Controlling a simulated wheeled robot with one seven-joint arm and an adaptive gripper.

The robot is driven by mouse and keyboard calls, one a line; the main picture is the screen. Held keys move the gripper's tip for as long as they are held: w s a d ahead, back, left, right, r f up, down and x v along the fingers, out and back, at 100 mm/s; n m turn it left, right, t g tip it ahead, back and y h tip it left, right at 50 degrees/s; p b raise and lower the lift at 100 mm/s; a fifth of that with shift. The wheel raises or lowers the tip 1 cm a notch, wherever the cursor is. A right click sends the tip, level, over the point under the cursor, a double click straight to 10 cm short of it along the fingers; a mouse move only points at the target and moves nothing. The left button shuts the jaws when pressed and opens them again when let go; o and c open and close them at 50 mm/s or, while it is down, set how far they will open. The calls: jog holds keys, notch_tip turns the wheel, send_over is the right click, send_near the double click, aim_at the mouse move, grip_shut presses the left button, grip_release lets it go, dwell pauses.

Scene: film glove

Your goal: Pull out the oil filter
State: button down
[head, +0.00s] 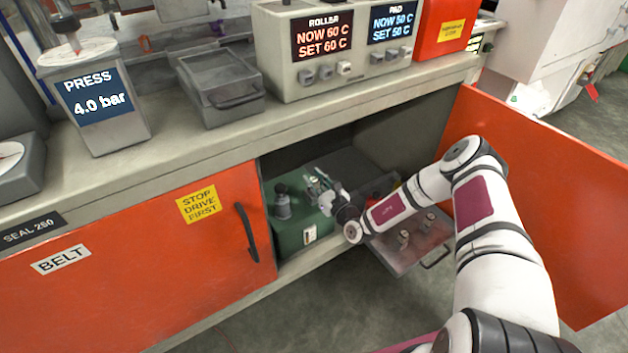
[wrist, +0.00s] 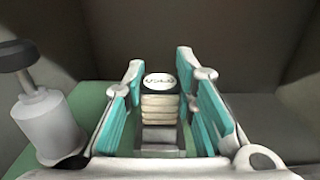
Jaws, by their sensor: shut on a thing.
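My gripper (head: 322,187) reaches into the open cabinet, over the green unit (head: 292,238). In the wrist view, the teal-padded fingers of my gripper (wrist: 160,80) are shut on the oil filter (wrist: 158,106) from both sides. The filter has a dark top with a pale oval label and a stacked cream body. Its lower end meets a grey part, and I cannot tell whether it is seated or free. The green unit also shows in the wrist view (wrist: 92,100). In the head view, my gripper mostly hides the filter.
A grey cylinder with a dark knob (head: 283,205) stands left of my gripper, also in the wrist view (wrist: 45,125). A pulled-out tray (head: 400,262) holds small metal parts. The orange door (head: 545,200) stands open at right; the closed door (head: 150,265) is left.

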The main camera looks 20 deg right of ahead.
aim_at(314, 179)
jog(key=shift+r+p, duration=1.9)
jog(key=shift+r, duration=0.5)
jog(key=shift+r, duration=0.1)
jog(key=shift+r+p, duration=1.4)
jog(key=shift+d+f, duration=0.1)
